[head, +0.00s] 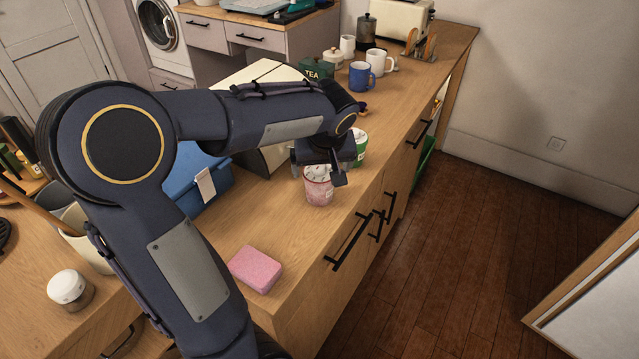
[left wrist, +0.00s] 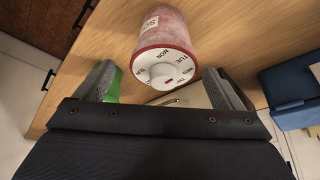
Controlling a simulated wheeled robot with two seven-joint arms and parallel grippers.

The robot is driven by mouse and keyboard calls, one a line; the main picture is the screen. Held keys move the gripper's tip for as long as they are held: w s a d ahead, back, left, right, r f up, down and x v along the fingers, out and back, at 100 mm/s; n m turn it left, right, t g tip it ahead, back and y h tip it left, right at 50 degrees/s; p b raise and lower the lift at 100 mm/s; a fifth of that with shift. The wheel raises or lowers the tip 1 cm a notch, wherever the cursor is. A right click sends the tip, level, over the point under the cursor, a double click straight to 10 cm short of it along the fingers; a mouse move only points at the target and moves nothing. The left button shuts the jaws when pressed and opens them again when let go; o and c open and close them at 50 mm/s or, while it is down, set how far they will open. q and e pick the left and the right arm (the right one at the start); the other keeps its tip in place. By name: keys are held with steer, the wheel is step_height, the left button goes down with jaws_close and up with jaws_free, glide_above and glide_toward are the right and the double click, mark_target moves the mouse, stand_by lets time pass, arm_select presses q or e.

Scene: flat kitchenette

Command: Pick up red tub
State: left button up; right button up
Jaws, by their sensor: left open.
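The red tub (head: 319,192) stands upright on the wooden counter, near its front edge, and looks pinkish red. In the left wrist view the red tub (left wrist: 166,32) shows a white lid with printed lettering and a round knob. My left gripper (head: 319,172) is over the tub in the head view, partly hiding its top. In the left wrist view its fingers (left wrist: 163,85) are spread wide, with the lid just beyond and between them. Contact cannot be made out. My right gripper is not in view.
A green-and-white tub (head: 360,146) stands close behind the gripper. A pink sponge-like block (head: 256,268) lies nearer on the counter. A blue box (head: 203,178) is to the left. Mugs, including a blue mug (head: 360,76), stand farther back. Floor is clear at right.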

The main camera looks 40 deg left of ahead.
arm_select(q)
steer(key=x, duration=0.4)
steer(key=shift+s+a+f, duration=0.1)
steer(key=shift+a+f, duration=0.05)
steer(key=shift+f, duration=0.15)
steer(key=shift+r, duration=0.1)
steer(key=c, duration=1.3)
